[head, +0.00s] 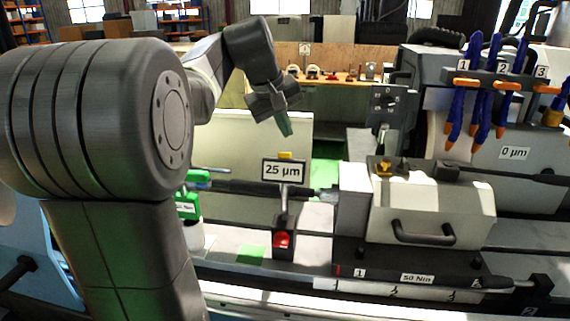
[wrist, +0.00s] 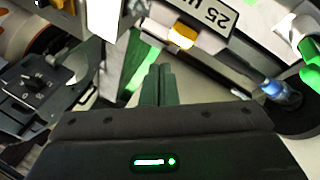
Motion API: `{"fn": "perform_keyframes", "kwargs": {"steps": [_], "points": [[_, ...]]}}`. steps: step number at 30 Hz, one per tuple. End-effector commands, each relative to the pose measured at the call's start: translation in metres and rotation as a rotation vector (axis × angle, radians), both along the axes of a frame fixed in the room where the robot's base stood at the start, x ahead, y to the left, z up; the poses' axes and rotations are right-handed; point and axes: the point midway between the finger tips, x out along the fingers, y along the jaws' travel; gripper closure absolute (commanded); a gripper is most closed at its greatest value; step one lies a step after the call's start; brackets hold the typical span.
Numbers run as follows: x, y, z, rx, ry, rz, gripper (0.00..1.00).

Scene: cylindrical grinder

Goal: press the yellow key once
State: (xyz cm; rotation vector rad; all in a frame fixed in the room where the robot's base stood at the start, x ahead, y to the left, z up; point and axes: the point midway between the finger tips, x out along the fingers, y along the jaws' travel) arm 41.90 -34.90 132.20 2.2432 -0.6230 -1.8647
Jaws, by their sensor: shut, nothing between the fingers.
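The yellow key (head: 286,155) sits on the top edge of the small display (head: 283,171) that reads 25 µm. In the wrist view the key (wrist: 182,37) shows beside the tilted display (wrist: 212,18), a little above and to the right of my fingertips. My gripper (head: 286,129) is shut and empty, pointing down. In the head view its green fingertips appear just above the key, with a visible gap. In the wrist view my gripper's fingers (wrist: 160,70) are together. I cannot tell the exact depth between them and the key.
The display stands on a post with a red part (head: 282,240) low on it. A white housing with a black handle (head: 423,234) stands to the right. A dark control box (head: 388,104) and blue hoses (head: 480,95) are further right. A wooden bench (head: 330,75) is behind.

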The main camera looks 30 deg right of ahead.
Motion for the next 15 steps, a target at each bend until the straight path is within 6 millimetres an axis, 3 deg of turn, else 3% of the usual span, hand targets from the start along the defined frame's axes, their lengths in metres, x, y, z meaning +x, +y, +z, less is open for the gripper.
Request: {"fn": "perform_keyframes", "kwargs": {"steps": [5, 15], "points": [[-0.004, 0.0035, -0.0148, -0.001, -0.001, 0.0, 1.0], [-0.0052, 0.0044, -0.0165, -0.001, -0.001, -0.001, 1.0]]}}
